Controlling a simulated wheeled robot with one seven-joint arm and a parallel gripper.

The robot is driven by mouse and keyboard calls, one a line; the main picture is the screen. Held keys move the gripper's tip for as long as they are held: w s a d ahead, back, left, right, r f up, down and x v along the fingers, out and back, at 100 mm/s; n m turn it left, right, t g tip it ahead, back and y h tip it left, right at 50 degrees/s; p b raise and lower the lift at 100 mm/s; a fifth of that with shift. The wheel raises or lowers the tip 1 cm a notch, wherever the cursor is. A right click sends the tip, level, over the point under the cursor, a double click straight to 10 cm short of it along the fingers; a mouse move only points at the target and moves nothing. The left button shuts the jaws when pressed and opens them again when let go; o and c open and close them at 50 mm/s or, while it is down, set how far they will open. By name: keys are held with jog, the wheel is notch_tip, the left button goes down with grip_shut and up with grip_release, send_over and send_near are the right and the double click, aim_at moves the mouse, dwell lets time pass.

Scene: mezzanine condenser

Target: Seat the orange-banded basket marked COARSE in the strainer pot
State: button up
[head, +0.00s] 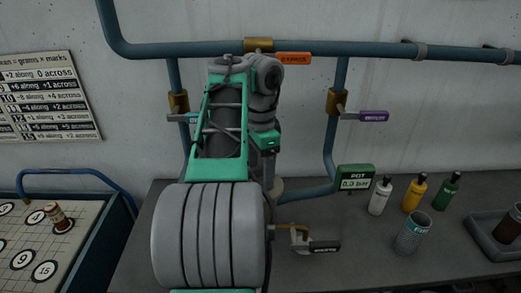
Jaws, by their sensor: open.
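My arm stands in the middle of the head view and covers much of the bench behind it. My gripper is not visible; the arm hides it. The strainer pot is mostly hidden behind my arm; a small beige-grey part (277,187) that may belong to it shows beside the arm. I cannot make out an orange-banded basket marked COARSE. A grey mesh basket (410,238) with a teal band, its label seeming to read FINE, stands upright on the bench at right. A green sign marked POT (355,178) seems to read 0.3 bar.
Blue pipes (340,49) run along the wall with orange (293,58) and purple (373,116) tagged valves. A black-tagged lever (325,247) sticks out low. White, yellow and green bottles (414,195) stand at right near a dark tray (480,235). A numbered board (75,215) lies left.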

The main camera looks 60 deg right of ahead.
notch_tip(320, 180, up, 11)
jog(key=p, duration=0.8)
jog(key=w+a+f+n+t+h, duration=0.1)
jog(key=w+a+f+n, duration=0.1)
jog(key=w+a+n, duration=0.55)
jog(key=w+a+f+n+h, duration=0.1)
jog(key=w+a+f+n, duration=0.2)
jog(key=w+a+n, duration=0.5)
jog(key=a+f+n+t, duration=0.1)
jog(key=a+f+n, duration=0.1)
jog(key=a, duration=0.5)
jog(key=a+f+n+t+y, duration=0.1)
jog(key=a+f+n, duration=0.1)
jog(key=a+n, duration=0.3)
jog(key=a+f+n+t+y, duration=0.1)
jog(key=a+f+n, duration=0.1)
jog(key=a, duration=0.8)
jog(key=shift+w+f+n, duration=0.4)
jog(key=shift+w+n, duration=0.05)
jog(key=shift+n, duration=0.3)
